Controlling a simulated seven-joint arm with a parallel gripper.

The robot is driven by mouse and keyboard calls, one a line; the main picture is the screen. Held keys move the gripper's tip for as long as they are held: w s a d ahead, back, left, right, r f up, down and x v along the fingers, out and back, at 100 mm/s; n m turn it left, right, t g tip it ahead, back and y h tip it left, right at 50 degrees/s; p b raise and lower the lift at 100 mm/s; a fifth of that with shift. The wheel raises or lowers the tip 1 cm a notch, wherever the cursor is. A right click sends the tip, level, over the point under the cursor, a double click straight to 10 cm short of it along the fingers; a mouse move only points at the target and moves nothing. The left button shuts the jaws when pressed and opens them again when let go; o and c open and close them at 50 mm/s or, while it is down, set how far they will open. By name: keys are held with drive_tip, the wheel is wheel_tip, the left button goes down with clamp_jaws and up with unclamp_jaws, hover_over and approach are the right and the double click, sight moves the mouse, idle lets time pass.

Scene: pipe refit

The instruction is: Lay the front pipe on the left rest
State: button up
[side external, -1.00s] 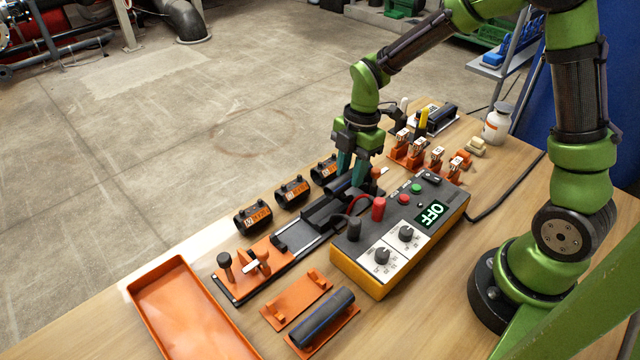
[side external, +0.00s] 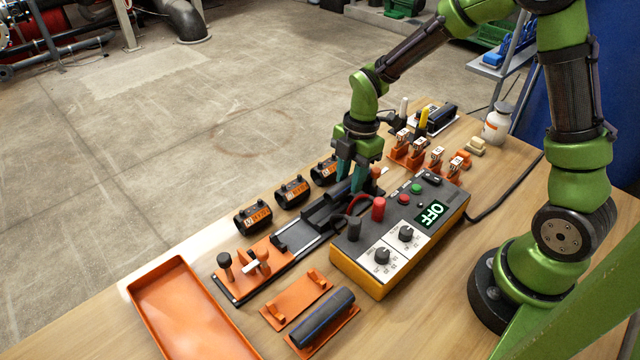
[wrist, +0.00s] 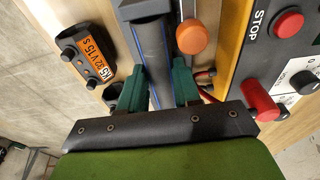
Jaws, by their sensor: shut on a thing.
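A dark grey pipe with a blue stripe (wrist: 156,62) lies between the two green fingers of my gripper (wrist: 154,92) in the wrist view. My gripper (side external: 351,182) is shut on this pipe at the far part of the clamp track (side external: 303,238); whether the pipe still touches its seat is unclear. The left rest (side external: 296,300), an orange plate with small raised cradles, is empty near the table's front. The orange rest to its right (side external: 347,336) bears another dark blue-striped pipe (side external: 322,317). My fingers partly hide the held pipe in the side view.
A yellow control box (side external: 400,235) reading OFF stands close right of the track. Several black couplers (side external: 253,218) line its left side. An orange tray (side external: 190,310) lies at the front left, empty. An orange knob (wrist: 193,37) is beside the held pipe.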

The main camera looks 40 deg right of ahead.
drive_tip(key=shift+f, duration=0.3)
idle(0.5)
drive_tip(key=o, duration=1.2)
drive_tip(key=shift+o, duration=0.2)
drive_tip(key=shift+r, duration=3.75)
